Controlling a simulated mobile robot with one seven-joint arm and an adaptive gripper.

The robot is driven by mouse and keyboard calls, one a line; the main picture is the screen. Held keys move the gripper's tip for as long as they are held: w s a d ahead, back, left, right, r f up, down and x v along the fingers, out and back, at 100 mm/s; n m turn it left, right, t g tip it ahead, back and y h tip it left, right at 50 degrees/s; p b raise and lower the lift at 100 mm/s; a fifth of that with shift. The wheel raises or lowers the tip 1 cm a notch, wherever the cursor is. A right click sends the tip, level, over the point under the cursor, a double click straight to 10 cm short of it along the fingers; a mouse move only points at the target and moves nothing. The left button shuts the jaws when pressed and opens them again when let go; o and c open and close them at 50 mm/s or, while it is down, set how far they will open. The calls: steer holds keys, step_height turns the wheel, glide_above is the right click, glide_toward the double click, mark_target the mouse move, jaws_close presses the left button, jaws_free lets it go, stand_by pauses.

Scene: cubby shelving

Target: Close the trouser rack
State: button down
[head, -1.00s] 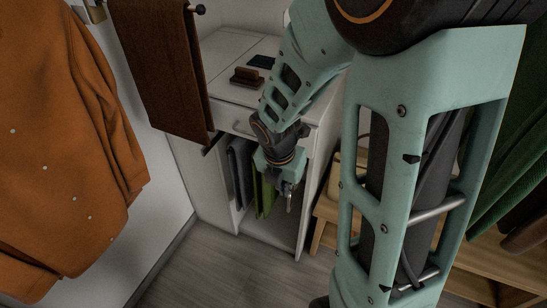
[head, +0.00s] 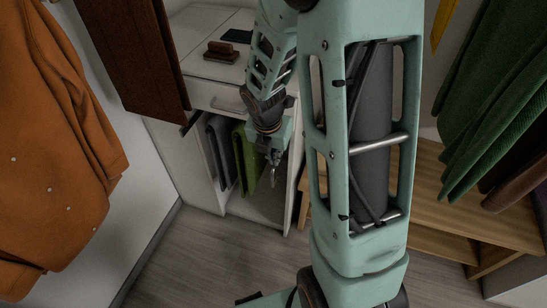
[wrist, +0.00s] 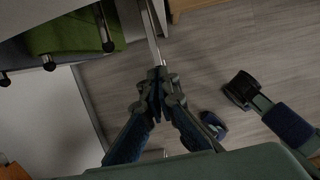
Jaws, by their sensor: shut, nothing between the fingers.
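The trouser rack is in the open bay of the white cabinet, under its drawer, with grey trousers (head: 221,150) and green trousers (head: 245,162) hanging from it. In the wrist view, the green trousers (wrist: 62,30) hang at top left beside rods with dark end knobs (wrist: 108,46). How far the rack stands out is hard to tell. My gripper (head: 273,178) is at the bay opening, just right of the green trousers. In the wrist view, my gripper (wrist: 157,76) has its fingertips together and empty, close to a pale upright edge (wrist: 152,32). My wrist hides part of the rack's top.
The white cabinet (head: 205,68) carries a brown item (head: 221,50) and a dark flat item (head: 238,36) on top. A wooden bench (head: 435,200) stands right.

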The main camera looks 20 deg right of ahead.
steer(key=w+d+p, duration=0.3)
steer(key=w+p, duration=0.1)
steer(key=shift+w+d+r, duration=0.15)
steer(key=shift+w+d, duration=0.45)
steer(key=shift+w, duration=0.1)
